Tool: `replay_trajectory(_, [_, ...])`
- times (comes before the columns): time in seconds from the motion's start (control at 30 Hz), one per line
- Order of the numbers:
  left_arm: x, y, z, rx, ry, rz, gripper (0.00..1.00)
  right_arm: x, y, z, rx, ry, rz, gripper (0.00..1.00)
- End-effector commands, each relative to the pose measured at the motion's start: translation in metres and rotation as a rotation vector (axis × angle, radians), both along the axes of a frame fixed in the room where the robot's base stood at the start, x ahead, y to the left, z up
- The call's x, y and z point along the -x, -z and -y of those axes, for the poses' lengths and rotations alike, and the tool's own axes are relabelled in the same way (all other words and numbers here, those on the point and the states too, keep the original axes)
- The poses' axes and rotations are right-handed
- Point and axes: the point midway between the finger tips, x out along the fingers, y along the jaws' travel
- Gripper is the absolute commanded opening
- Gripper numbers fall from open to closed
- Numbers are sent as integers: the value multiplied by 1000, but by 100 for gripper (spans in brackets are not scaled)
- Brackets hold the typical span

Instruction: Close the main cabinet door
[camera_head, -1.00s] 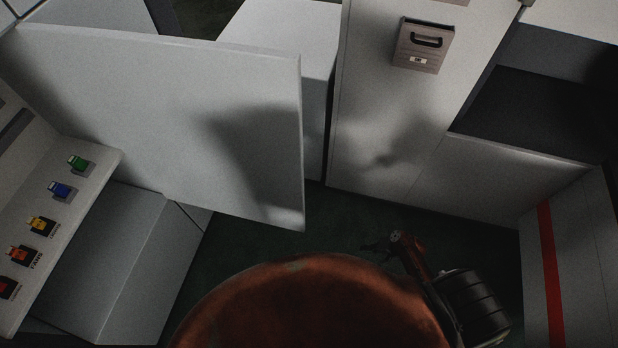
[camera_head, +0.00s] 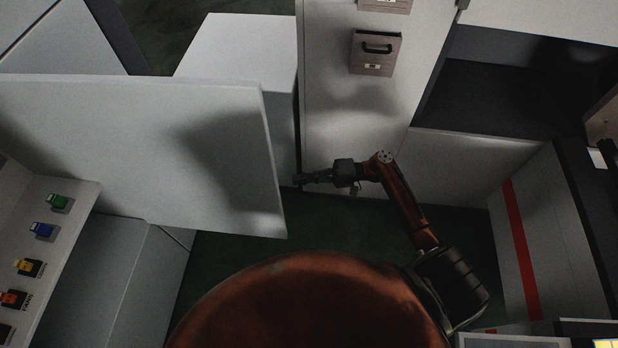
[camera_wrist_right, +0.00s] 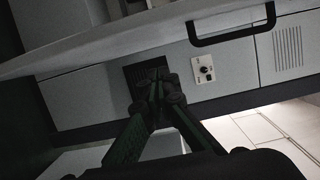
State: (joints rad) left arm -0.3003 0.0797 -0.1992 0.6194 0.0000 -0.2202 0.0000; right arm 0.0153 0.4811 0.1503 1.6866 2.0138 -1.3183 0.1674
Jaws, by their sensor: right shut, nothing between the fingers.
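The cabinet door (camera_head: 130,150) is the large plain light-grey panel on the left in the head view. It stands swung out, with its free edge towards the middle. My right gripper (camera_head: 303,180) is shut and empty. It points left, a little to the right of the door's free edge; I cannot tell whether they touch. In the right wrist view the closed fingers (camera_wrist_right: 158,82) point at grey panels, with a long pale panel (camera_wrist_right: 150,32) crossing above them. My left gripper is not in view.
A control panel with coloured switches (camera_head: 42,230) is at the lower left. A tall white cabinet (camera_head: 340,110) with handled boxes stands behind my right gripper. A grey block with a red stripe (camera_head: 520,250) is at the right. Dark floor (camera_head: 230,255) shows below the door.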

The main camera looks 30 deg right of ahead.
Motion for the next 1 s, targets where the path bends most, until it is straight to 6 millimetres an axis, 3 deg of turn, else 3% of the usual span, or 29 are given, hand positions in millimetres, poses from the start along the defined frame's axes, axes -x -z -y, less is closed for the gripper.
replay_trajectory(0.23, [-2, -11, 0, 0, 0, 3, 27, -17, -2, -49, -1, 0, 0, 0])
replay_trajectory(0.4, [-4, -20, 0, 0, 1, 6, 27, 5, -1, -61, 0, 1, -2, 0])
replay_trajectory(0.6, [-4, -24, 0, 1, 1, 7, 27, 16, 0, -68, 2, 2, -2, 0])
replay_trajectory(1.0, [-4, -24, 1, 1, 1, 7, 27, 18, 1, -70, 1, 3, -3, 0])
